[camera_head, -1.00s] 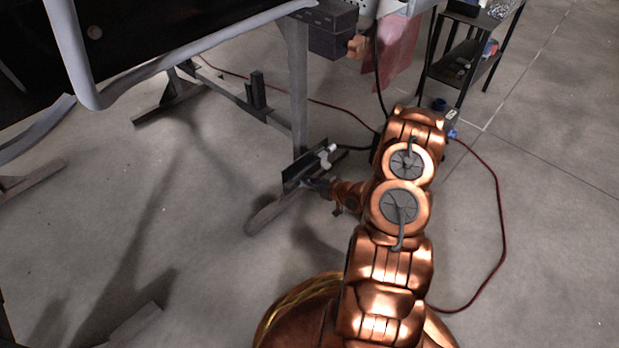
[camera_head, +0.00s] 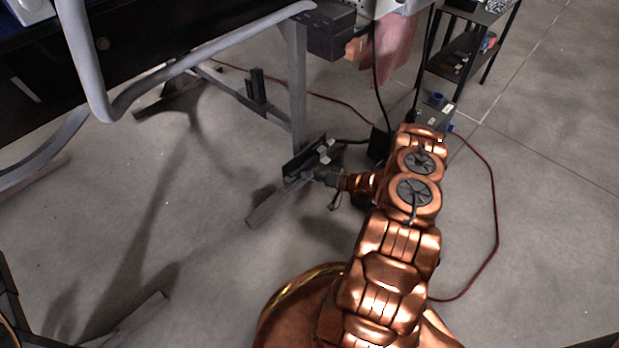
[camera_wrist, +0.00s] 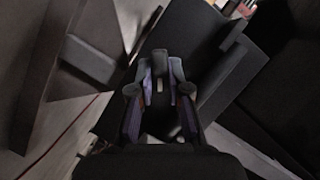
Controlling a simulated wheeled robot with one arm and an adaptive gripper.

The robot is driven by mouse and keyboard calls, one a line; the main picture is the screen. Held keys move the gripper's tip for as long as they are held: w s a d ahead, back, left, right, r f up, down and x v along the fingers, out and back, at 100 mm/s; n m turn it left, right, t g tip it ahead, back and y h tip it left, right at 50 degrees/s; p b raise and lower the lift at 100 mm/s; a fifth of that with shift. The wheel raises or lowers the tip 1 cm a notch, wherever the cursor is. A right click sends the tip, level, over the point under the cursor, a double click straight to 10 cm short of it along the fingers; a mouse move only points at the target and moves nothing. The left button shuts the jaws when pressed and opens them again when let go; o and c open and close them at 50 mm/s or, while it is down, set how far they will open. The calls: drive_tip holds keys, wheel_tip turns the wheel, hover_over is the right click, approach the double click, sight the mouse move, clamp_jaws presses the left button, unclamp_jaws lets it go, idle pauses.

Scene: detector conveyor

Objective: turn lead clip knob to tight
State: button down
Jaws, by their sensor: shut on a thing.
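The lead clip knob (camera_wrist: 159,62) is a small dark grey piece between my fingertips in the wrist view, mostly hidden by them. My gripper (camera_wrist: 160,88) is shut on it from both sides. In the head view my gripper (camera_head: 326,177) is small and dark, at the lower right of a dark bracket (camera_head: 303,158) with a light grey fitting (camera_head: 325,152) on it. The knob cannot be made out clearly there. Its turned position cannot be read in either view.
A grey frame leg (camera_head: 297,85) stands just behind the bracket, its foot (camera_head: 272,203) reaching forward left. A red cable (camera_head: 492,225) curves on the floor at right. A black shelf cart (camera_head: 465,55) stands at back right. Open floor lies left.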

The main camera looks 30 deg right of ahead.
drive_tip(key=m+b, duration=0.1)
drive_tip(key=m+t+y+b, duration=0.1)
drive_tip(key=m, duration=0.1)
drive_tip(key=shift+w+a+f+y, duration=0.1)
drive_tip(key=shift+f+y, duration=0.2)
drive_tip(key=shift+m+t+y+b, duration=0.35)
drive_tip(key=shift+m+b, duration=0.35)
drive_tip(key=shift+m, duration=0.8)
drive_tip(key=shift+r, duration=0.1)
drive_tip(key=c, duration=1.1)
unclamp_jaws()
drive_tip(key=shift+d, duration=0.2)
drive_tip(key=v, duration=1.2)
